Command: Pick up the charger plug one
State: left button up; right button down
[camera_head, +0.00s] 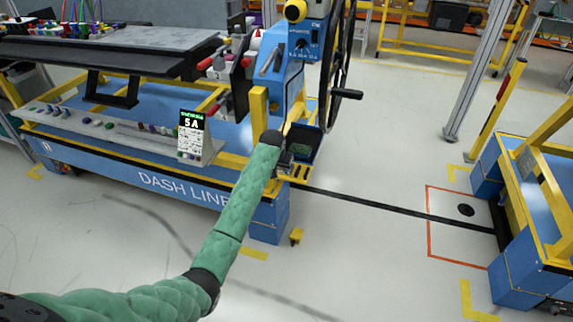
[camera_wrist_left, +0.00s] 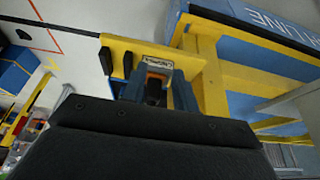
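My left gripper (camera_head: 290,158) is at the end of the green-sleeved arm, by the right end of the dash-line bench. In the left wrist view its two blue-grey fingers (camera_wrist_left: 158,92) stand apart. Between and just beyond them is a small dark and orange item (camera_wrist_left: 154,86), which may be the charger plug, under a grey piece with a white label (camera_wrist_left: 157,63). It sits at a yellow plate (camera_wrist_left: 120,47). I cannot tell whether the fingers touch it. In the head view the arm and gripper hide most of this spot. My right gripper is not in view.
A blue machine with a large black wheel (camera_head: 338,60) stands above the gripper. Another blue and yellow cart (camera_head: 520,260) is at right, with open floor between.

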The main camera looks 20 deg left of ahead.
pick_arm(q)
jog(key=shift+w+r, duration=0.1)
jog(key=shift+w, duration=3)
jog(key=shift+w+d, duration=0.1)
jog(key=shift+w, duration=0.25)
jog(key=shift+f, duration=0.45)
jog(key=shift+w+f, duration=0.15)
grip_shut()
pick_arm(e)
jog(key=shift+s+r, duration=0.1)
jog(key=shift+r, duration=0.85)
